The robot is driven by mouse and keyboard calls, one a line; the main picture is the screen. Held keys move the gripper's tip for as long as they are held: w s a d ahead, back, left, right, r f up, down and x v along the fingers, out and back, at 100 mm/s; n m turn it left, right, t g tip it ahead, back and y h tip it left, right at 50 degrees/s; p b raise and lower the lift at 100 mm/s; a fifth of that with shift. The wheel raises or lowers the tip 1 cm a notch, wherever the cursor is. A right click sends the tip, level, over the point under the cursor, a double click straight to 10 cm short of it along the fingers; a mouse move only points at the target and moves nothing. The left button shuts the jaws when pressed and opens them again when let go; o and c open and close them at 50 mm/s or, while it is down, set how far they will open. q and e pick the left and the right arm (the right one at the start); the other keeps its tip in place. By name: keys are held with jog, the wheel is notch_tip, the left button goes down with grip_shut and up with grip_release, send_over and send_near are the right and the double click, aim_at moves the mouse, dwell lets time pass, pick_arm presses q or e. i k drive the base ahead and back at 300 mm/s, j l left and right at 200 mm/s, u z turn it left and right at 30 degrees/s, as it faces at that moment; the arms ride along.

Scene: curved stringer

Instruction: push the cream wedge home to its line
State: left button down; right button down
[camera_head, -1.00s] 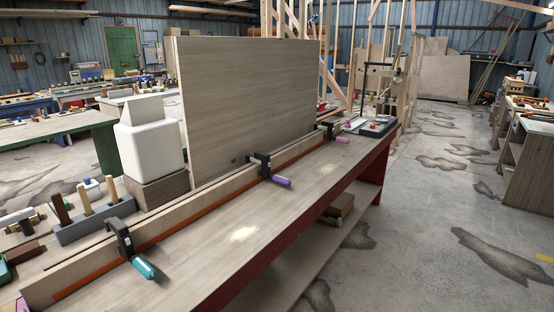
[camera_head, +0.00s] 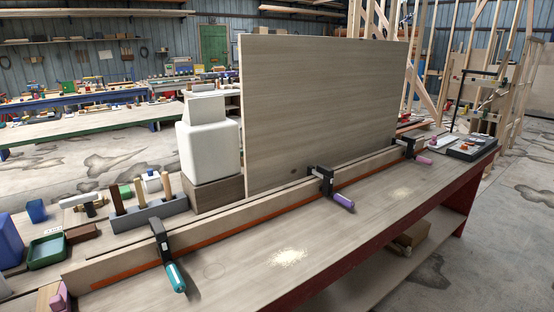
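I cannot make out a cream wedge or its line for certain in the head view. A long pale wooden rail (camera_head: 232,212) with an orange-red strip (camera_head: 208,241) along its foot lies on the workbench (camera_head: 335,235). A clamp with a teal handle (camera_head: 176,277), one with a purple handle (camera_head: 343,202) and one with a pink handle (camera_head: 424,160) sit along the rail. A faint round outline (camera_head: 215,271) shows on the bench top near the teal handle. Neither of my grippers is in view.
A tall wooden panel (camera_head: 320,110) stands behind the rail. A white rounded block (camera_head: 208,150) sits on a wooden block (camera_head: 214,195) to its left. A grey tool holder (camera_head: 148,214), green tray (camera_head: 46,250) and blue items crowd the left. The bench front is mostly clear, with pale dust patches (camera_head: 288,257).

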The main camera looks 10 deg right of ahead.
aim_at(407, 252)
jog(key=i+l+u, duration=0.2)
jog(key=l, duration=0.35)
jog(key=i+l+u, duration=0.2)
jog(key=l, duration=0.35)
jog(key=l+u, duration=0.2)
jog(key=l, duration=0.35)
jog(key=i+l, duration=0.1)
jog(key=l, duration=1.05)
jog(key=i+l+u, duration=0.1)
jog(key=l, duration=2.15)
jog(key=i, duration=0.1)
